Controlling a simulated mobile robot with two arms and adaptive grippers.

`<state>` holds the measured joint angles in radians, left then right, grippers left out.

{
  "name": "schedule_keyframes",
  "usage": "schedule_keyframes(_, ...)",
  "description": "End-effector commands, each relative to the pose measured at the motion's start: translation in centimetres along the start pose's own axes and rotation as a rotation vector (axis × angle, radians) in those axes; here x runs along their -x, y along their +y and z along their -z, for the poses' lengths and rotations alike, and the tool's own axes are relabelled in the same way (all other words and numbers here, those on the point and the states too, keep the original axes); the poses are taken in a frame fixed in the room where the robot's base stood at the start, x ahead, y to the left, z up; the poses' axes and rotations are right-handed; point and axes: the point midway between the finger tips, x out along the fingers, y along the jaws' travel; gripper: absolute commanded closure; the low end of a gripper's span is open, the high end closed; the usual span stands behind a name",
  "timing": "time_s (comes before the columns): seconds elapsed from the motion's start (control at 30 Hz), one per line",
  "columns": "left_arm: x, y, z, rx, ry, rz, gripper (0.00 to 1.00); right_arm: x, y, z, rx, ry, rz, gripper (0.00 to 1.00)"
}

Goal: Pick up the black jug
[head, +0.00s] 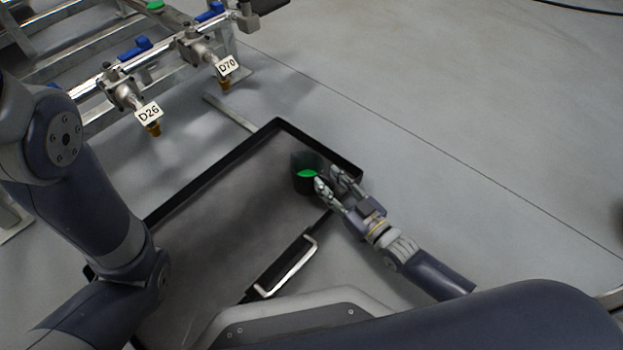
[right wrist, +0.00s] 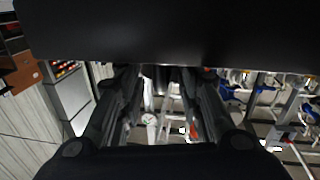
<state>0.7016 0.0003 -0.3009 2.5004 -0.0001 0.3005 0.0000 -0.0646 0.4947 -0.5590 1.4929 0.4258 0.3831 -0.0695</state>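The black jug (head: 307,182) stands in the far right corner of a shallow black-rimmed tray (head: 318,147) on the floor. A bright green patch shows at its top. My right gripper (head: 327,177) is at the jug's right side, its two fingers apart and pointing at the jug. Whether a finger touches the jug cannot be told. In the right wrist view, both fingers (right wrist: 160,95) stand apart with the background showing between them. A large black shape covers the top of that view; I cannot tell what it is. My left gripper is out of view.
A metal pipe skid with valves tagged D26 (head: 149,113) and D70 (head: 226,66) stands at upper left, beyond the tray. A pale metal handle (head: 290,272) is at the tray's near right edge. The grey floor (head: 450,110) to the right is clear.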

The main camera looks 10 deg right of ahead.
Motion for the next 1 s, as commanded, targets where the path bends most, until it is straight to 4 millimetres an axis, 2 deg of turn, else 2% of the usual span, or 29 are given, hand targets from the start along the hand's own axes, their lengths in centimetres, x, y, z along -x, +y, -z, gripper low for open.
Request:
schedule_keyframes(0.07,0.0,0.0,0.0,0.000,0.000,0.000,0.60,0.0,0.0,0.0,0.000,0.000,0.000,0.69)
schedule_keyframes(0.2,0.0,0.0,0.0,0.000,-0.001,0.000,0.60,0.1,0.0,0.0,0.000,0.000,0.000,1.00)
schedule_keyframes(0.73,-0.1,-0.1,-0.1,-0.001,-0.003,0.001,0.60,0.1,0.0,0.1,0.000,0.000,0.000,1.00)
schedule_keyframes(1.0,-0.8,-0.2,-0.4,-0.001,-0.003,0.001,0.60,0.1,0.1,1.0,0.000,0.001,0.000,1.00)
